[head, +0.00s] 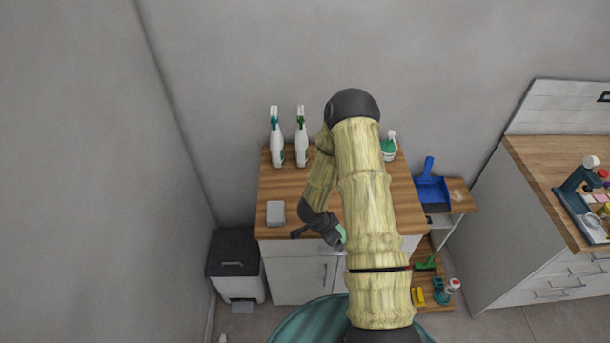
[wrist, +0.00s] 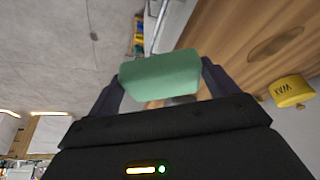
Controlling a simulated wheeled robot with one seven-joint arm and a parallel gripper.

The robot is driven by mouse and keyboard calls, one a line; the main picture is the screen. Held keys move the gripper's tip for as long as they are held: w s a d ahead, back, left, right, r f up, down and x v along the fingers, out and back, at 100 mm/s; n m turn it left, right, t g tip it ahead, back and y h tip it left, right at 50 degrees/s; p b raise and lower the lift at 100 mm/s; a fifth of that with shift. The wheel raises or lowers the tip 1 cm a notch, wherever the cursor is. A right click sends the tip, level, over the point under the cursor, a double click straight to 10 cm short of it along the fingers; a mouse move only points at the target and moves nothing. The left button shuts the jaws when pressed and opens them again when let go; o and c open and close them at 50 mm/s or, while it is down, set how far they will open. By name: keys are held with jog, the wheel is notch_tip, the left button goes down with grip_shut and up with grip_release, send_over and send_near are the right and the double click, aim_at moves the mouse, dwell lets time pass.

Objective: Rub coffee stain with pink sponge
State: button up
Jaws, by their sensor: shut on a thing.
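My gripper (wrist: 160,88) is shut on a green sponge-like block (wrist: 158,76), with one dark finger at each end of it. The block looks green, not pink, and no pink sponge is clear in either view. In the head view my gripper (head: 327,232) is at the front edge of the wooden counter (head: 302,203), with the green block (head: 341,235) at its tip. A brown oval stain (wrist: 275,43) marks the wood in the wrist view, apart from the block. In the head view my arm covers part of the counter, and I cannot make out the stain.
A grey block (head: 275,212) lies at the counter's front left. Two white spray bottles (head: 276,137) (head: 301,137) and a green-and-white one (head: 389,146) stand at the back. A yellow wax tin (wrist: 291,91) shows in the wrist view. A blue dustpan (head: 431,187) is right of the counter.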

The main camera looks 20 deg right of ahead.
jog(key=w+a+f+n+t+y+b, duration=0.1)
jog(key=a+n+y+b, duration=0.1)
jog(key=a+n+b, duration=0.2)
jog(key=w+a+f+n+t+y+b, duration=0.2)
jog(key=a+n, duration=0.3)
jog(key=n, duration=0.6)
jog(key=shift+b, duration=0.85)
jog(key=shift+a, duration=0.15)
